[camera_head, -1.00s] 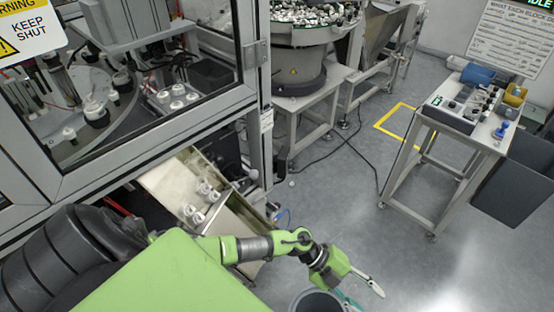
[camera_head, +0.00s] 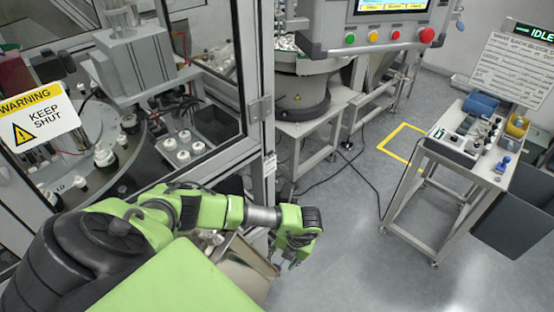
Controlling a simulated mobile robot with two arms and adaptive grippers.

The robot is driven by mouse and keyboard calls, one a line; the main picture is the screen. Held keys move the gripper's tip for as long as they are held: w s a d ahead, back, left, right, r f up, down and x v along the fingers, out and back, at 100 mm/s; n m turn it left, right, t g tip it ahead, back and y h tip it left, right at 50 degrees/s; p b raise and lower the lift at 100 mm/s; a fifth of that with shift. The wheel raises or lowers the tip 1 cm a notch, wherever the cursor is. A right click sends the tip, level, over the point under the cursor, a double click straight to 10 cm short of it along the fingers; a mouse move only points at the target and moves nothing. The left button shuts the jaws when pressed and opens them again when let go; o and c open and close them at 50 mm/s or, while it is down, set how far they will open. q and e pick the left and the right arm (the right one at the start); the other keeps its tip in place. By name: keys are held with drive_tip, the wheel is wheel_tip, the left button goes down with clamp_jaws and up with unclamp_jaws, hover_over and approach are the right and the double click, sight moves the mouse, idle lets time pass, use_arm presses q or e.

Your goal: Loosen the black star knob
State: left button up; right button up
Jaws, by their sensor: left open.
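I cannot make out the black star knob for sure in this view. My left arm, green with dark joints, reaches in from the lower left past the front of the machine frame. My left gripper (camera_head: 292,262) hangs at the arm's end beside the frame's corner post, above the chute; it is open, small and mostly hidden behind the green wrist. I see nothing held in it. My right gripper is not in view.
A glazed machine enclosure (camera_head: 226,145) with a "Keep shut" sign (camera_head: 36,115) fills the left. A control panel (camera_head: 376,24) with coloured buttons hangs at the top. A metal chute (camera_head: 243,268) lies below my wrist.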

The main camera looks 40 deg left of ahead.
sight(277, 266)
use_arm(q)
drive_tip(key=b+x, duration=0.3)
drive_tip(key=x, duration=0.3)
drive_tip(key=shift+f, duration=0.25)
drive_tip(key=shift+s+a+f+b, duration=0.1)
drive_tip(key=shift+a+f+b, duration=0.1)
drive_tip(key=shift+f+b, duration=0.5)
drive_tip(key=c, duration=1.1)
